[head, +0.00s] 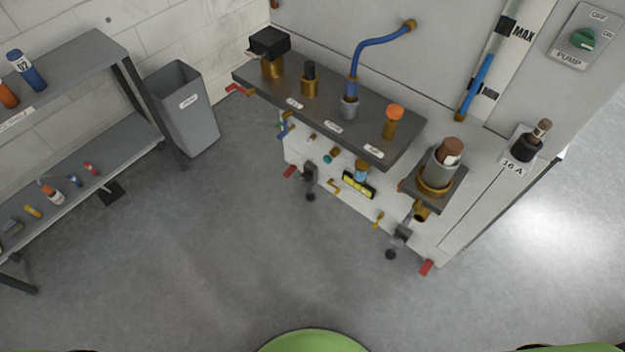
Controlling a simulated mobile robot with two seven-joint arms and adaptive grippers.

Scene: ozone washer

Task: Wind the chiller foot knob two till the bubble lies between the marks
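A small yellow level (358,184) with a dark frame is on the low front of the white cabinet. Its bubble and marks are too small to read. Two black feet with round knobs show under the cabinet front, a left foot knob (310,197) and a right foot knob (390,254). I cannot read a number on either, so I cannot tell which is knob two. Neither of my grippers is in view.
A grey shelf (437,187) juts out below the right end of the dark valve shelf (385,150). Red tabs (426,268) stick out low on the cabinet. A grey bin (184,110) and a rack (75,60) stand at left. The floor in front is clear.

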